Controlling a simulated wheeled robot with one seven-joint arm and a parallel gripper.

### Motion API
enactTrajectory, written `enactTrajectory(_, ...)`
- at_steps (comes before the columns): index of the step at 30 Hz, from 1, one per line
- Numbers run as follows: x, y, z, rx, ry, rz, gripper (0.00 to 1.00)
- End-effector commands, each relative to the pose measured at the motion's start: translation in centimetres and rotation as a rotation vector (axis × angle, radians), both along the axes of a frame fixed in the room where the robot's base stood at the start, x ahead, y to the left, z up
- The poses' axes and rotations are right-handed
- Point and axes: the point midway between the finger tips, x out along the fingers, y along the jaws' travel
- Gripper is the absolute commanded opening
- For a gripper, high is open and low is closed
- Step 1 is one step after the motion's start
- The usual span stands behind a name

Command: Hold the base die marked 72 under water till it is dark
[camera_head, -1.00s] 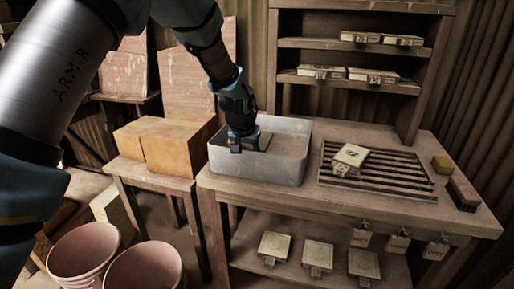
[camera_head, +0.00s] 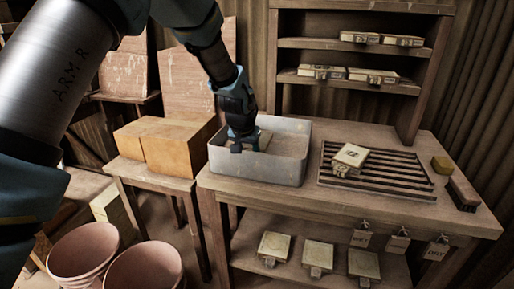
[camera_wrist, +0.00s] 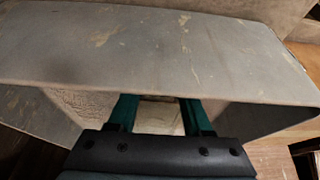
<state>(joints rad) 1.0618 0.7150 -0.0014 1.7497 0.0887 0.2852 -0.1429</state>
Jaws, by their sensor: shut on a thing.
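My gripper (camera_head: 243,146) reaches down into the grey metal trough (camera_head: 268,172) on the bench. It is shut on a pale tan die (camera_head: 264,140), which shows beside the fingers inside the trough. In the wrist view the two teal fingers (camera_wrist: 160,112) straddle a pale piece of the die (camera_wrist: 157,118), behind the trough's near wall (camera_wrist: 165,50). The held die's marking is hidden, and I cannot tell how deep it sits in the water. Another pale die (camera_head: 350,156) with a dark mark, possibly 72, lies on the slatted rack.
The slatted rack (camera_head: 390,188) stands right of the trough, with a yellowish block (camera_head: 441,165) and a brush-like block (camera_head: 463,191) beyond. More dies sit on the shelves above (camera_head: 362,37) and below the bench (camera_head: 319,254). Tags (camera_head: 361,238) hang from the front edge.

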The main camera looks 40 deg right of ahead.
Motion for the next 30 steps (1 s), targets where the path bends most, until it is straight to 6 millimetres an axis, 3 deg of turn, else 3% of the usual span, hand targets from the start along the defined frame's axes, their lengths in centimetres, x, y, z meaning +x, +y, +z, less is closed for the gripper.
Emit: enactTrajectory(30,0.0,-0.1,7.4,-0.003,-0.002,0.0,0.0)
